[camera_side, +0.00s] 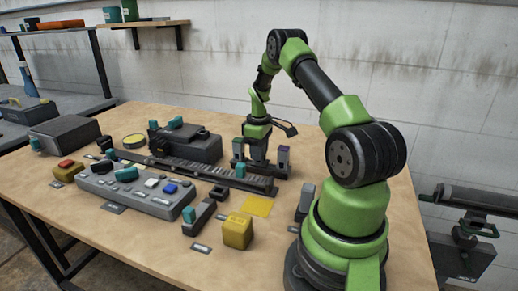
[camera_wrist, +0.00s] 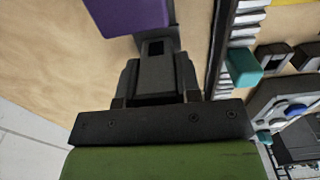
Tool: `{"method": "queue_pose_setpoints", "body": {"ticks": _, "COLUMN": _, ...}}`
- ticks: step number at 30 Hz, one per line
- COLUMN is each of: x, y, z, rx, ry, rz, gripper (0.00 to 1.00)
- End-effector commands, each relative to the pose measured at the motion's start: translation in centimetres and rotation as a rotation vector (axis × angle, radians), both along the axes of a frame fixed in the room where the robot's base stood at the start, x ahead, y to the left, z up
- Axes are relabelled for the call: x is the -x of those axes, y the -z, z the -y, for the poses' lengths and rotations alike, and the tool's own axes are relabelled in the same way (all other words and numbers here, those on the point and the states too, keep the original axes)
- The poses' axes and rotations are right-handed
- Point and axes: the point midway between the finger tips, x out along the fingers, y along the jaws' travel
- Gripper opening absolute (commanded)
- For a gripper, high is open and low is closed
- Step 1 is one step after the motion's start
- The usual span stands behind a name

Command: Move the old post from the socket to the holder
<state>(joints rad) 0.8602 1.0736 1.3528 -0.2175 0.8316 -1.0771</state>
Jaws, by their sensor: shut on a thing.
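My gripper (camera_side: 259,158) is low over the back right of the table, behind the long toothed rail. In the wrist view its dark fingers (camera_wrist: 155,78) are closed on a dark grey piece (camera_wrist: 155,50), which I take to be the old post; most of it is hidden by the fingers. Another grey upright (camera_side: 238,149) stands just left of my gripper. I cannot tell which upright belongs to the socket or the holder.
The long toothed rail (camera_side: 215,175) runs in front of my gripper. A dark box with a teal knob (camera_side: 185,143) stands to the left. A grey button panel (camera_side: 135,190), a yellow block (camera_side: 237,231) and a yellow square (camera_side: 257,205) lie nearer the front. Bare wood lies behind my gripper.

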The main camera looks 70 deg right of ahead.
Motion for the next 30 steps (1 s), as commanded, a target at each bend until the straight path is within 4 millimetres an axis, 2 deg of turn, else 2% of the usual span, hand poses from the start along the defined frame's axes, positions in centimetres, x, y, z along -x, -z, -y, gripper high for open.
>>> {"method": "queue_pose_setpoints", "body": {"ticks": 16, "x": -0.01, "y": 0.57, "z": 0.01, "rx": 0.001, "ry": 0.000, "rz": 0.001, "gripper": 0.03}}
{"method": "queue_pose_setpoints", "body": {"ticks": 17, "x": -0.01, "y": 0.57, "z": 0.01, "rx": 0.001, "ry": 0.000, "rz": 0.001, "gripper": 0.36}}
{"method": "queue_pose_setpoints", "body": {"ticks": 20, "x": -0.01, "y": 0.56, "z": 0.01, "rx": 0.001, "ry": 0.000, "rz": 0.001, "gripper": 0.59}}
{"method": "queue_pose_setpoints", "body": {"ticks": 26, "x": 0.00, "y": 0.57, "z": 0.00, "rx": 0.001, "ry": 0.000, "rz": 0.001, "gripper": 0.61}}
{"method": "queue_pose_setpoints", "body": {"ticks": 30, "x": 0.01, "y": 0.59, "z": -0.01, "rx": 0.000, "ry": 0.000, "rz": 0.000, "gripper": 0.87}}
